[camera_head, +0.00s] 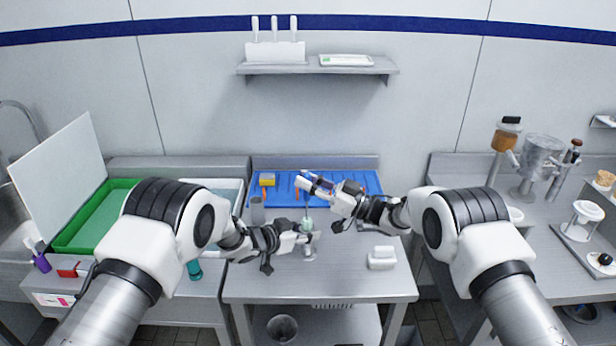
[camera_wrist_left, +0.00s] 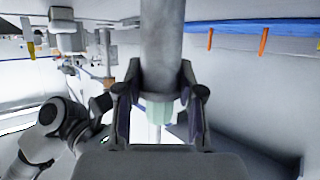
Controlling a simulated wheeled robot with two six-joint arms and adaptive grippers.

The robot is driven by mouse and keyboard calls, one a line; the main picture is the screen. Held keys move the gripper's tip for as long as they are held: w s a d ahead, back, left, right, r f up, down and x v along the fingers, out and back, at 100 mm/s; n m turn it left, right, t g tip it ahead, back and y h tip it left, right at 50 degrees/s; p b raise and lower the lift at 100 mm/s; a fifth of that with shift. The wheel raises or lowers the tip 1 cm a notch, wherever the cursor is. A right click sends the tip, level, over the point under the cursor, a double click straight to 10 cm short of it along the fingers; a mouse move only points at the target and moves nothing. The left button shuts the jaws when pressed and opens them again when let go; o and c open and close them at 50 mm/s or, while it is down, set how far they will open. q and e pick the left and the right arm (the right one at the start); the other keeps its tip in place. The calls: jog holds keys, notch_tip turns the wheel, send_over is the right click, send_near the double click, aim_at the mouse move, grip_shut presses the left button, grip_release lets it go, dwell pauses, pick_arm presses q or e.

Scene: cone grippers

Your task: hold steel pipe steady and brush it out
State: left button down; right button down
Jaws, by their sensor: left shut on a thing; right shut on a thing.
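The steel pipe (camera_wrist_left: 163,45) is a grey cylinder between the fingers of my left gripper (camera_wrist_left: 160,95). In the head view the pipe (camera_head: 309,250) shows as a short upright piece below my left gripper (camera_head: 304,235), over the middle table; whether it touches the table is unclear. A pale green brush head (camera_head: 307,223) is at the pipe's upper end, with a thin stem rising from it. It also shows at the pipe end in the left wrist view (camera_wrist_left: 160,110). My right gripper (camera_head: 318,187) is above, shut on the brush's upper part, mostly hidden. How deep the brush sits is hidden.
A blue tray (camera_head: 345,182) with orange pieces lies at the table's back. A white block (camera_head: 382,258) stands right of the pipe, and a grey cup (camera_head: 257,210) to the left. The table front (camera_head: 270,285) is clear. A green-rimmed bin (camera_head: 85,240) is further left.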

aim_at(308, 199)
jog(key=shift+f, duration=0.1)
jog(key=shift+f, duration=2.45)
jog(key=shift+r, duration=2.55)
dwell(1.5)
jog(key=shift+r, duration=3.75)
